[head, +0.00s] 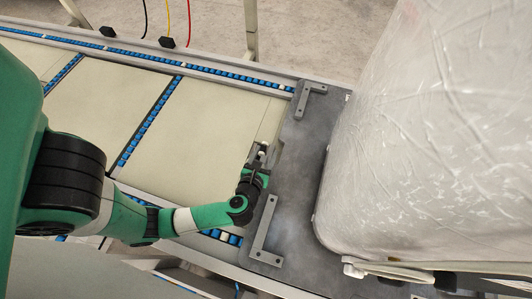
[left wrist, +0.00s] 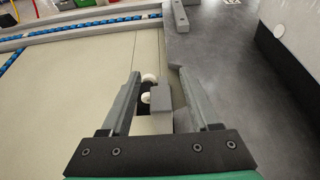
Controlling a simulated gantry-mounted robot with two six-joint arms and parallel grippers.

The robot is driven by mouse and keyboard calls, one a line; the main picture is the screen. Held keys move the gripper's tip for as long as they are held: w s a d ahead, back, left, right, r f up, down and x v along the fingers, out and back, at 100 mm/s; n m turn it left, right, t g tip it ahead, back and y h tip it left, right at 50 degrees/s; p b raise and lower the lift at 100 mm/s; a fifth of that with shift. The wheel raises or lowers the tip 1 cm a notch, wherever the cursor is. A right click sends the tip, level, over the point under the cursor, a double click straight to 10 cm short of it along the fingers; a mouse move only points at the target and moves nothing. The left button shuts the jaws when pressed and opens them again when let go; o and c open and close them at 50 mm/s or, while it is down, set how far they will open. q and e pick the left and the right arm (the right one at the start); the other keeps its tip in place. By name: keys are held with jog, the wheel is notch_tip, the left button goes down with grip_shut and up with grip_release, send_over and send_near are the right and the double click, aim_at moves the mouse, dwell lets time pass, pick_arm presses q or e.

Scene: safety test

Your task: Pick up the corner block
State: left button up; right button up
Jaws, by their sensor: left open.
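My left gripper (head: 260,154) is over the right end of the conveyor, beside the edge of the dark grey plate. In the left wrist view its two fingers (left wrist: 158,78) are apart. A small grey block (left wrist: 160,97) shows between them, with white round parts (left wrist: 149,79) next to it; I cannot tell whether the fingers touch it. Two L-shaped grey corner pieces lie on the plate, one at the far edge (head: 306,96) and one at the near edge (head: 263,240). I cannot tell which piece is the corner block. My right gripper is not in view.
The dark grey plate (head: 295,180) has bare room between the corner pieces. A large plastic-wrapped load (head: 430,130) stands on the right and blocks that side. Cream conveyor panels (head: 195,130) with blue roller strips (head: 150,122) stretch left.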

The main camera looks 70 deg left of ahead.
pick_arm(q)
jog(key=x, duration=0.2)
jog(key=shift+w+a+f, duration=0.1)
jog(key=shift+w+a, duration=0.1)
jog(key=shift+w, duration=0.05)
grip_shut()
dwell(1.1)
